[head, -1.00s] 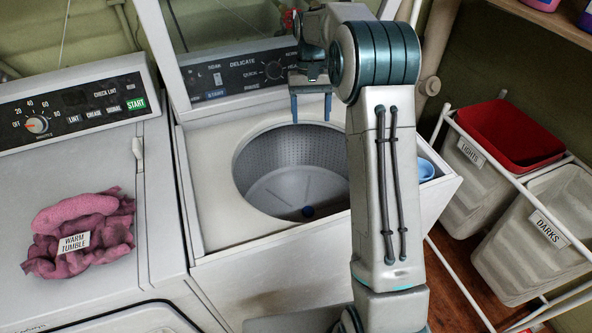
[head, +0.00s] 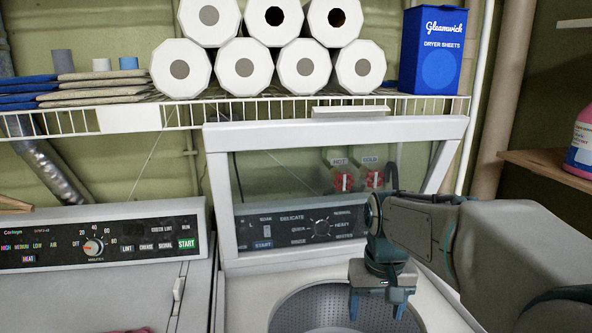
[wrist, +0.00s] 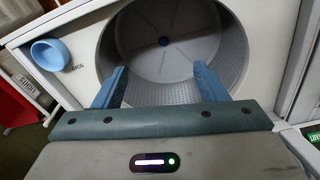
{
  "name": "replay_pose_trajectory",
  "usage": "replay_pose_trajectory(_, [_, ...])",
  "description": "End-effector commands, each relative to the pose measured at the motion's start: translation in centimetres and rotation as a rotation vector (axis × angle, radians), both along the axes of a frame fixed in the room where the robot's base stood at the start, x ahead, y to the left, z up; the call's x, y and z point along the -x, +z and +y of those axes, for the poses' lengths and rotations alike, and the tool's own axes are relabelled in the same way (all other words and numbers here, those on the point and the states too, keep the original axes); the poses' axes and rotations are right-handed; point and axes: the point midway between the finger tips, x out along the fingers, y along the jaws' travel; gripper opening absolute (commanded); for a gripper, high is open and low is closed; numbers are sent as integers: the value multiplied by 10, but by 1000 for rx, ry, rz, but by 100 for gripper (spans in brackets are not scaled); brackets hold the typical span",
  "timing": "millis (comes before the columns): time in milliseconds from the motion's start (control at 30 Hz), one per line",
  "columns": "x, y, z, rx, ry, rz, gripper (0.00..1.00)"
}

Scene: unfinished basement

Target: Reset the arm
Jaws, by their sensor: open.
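My gripper (head: 378,304) hangs over the washer's open drum (head: 325,308), its two blue fingers pointing down. It is open, with nothing between the fingers. In the wrist view, my gripper (wrist: 161,82) shows its fingers spread apart against the drum (wrist: 140,35). My arm reaches in from the right in the head view.
The washer's raised lid (head: 222,170) stands behind my gripper. Above it, a wire shelf (head: 270,112) holds paper rolls and a blue dryer-sheets box (head: 432,50). The dryer panel (head: 140,240) is left. A blue cup (wrist: 53,53) sits on the washer's edge.

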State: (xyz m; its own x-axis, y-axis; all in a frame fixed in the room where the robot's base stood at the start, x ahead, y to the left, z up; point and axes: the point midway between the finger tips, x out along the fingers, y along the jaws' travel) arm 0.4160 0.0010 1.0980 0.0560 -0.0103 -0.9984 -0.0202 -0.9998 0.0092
Motion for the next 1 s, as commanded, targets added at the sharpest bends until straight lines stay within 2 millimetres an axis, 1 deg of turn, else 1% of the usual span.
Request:
replay_pose_trajectory(33, [17, 1, 0, 0, 3, -26, 66])
replay_pose_trajectory(200, [68, -8, -1, -1, 10, -105, 66])
replay_pose_trajectory(300, [92, -17, -1, -3, 14, -147, 66])
replay_pose_trajectory(400, [110, -25, -1, -6, 17, -178, 66])
replay_pose_trajectory(500, [121, -31, -1, -7, 19, -196, 66])
replay_pose_trajectory(600, [126, -34, 0, -8, 21, -204, 66])
replay_pose_trajectory(1000, [126, -34, 0, -8, 21, -204, 66])
